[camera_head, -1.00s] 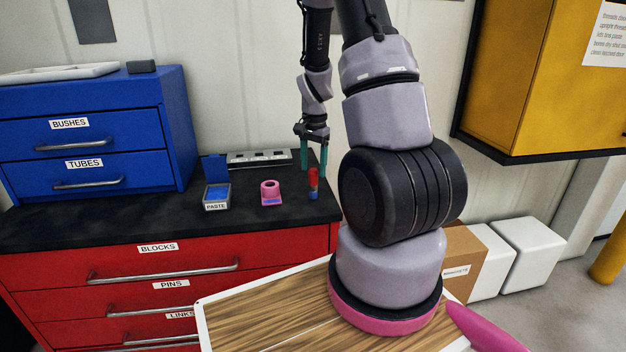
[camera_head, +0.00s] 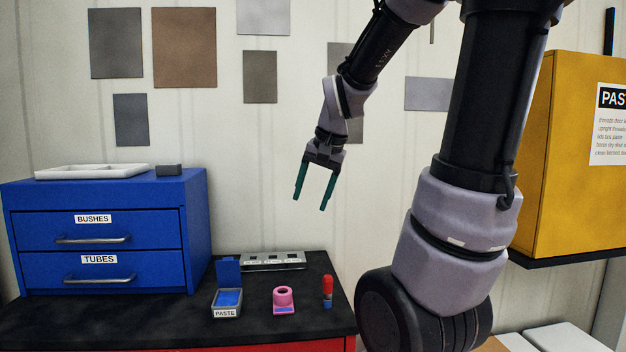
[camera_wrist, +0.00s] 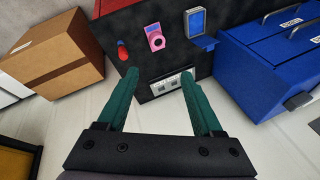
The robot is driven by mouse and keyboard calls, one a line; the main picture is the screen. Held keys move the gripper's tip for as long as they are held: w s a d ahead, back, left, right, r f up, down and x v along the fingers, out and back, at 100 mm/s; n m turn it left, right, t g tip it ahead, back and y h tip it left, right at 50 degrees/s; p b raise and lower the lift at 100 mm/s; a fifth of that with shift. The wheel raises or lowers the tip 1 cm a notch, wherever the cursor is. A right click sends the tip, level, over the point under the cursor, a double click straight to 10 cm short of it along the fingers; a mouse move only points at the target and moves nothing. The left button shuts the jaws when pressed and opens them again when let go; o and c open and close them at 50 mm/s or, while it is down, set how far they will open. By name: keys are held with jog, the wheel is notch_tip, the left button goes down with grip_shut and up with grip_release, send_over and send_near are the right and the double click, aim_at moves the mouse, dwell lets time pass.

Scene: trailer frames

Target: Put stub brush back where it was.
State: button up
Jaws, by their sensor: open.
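A short red and blue piece, which looks like the stub brush (camera_head: 328,287), stands upright near the right edge of the black cabinet top (camera_head: 180,325). In the wrist view the brush (camera_wrist: 122,50) is beyond my left finger, red end showing. My gripper (camera_head: 310,203) is open and empty, high above the cabinet top, fingers pointing down. A pink ring-shaped holder (camera_head: 284,300) stands just left of the brush, apart from it. An open paste tin (camera_head: 227,301) with blue paste and a raised lid is further left.
A grey slotted rack (camera_head: 273,261) lies at the back of the top. A blue drawer unit (camera_head: 110,245) with a white tray (camera_head: 92,171) stands left. A yellow wall cabinet (camera_head: 575,150) hangs right. A cardboard box (camera_wrist: 50,55) shows in the wrist view.

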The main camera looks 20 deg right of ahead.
jog(key=s+a+r+n+t, duration=0.2)
jog(key=s+a+r+n, duration=0.1)
jog(key=s, duration=0.7)
notch_tip(320, 180, up, 3)
jog(key=shift+a+f+t, duration=0.1)
jog(key=shift+a+t, duration=0.2)
jog(key=shift+a, duration=0.35)
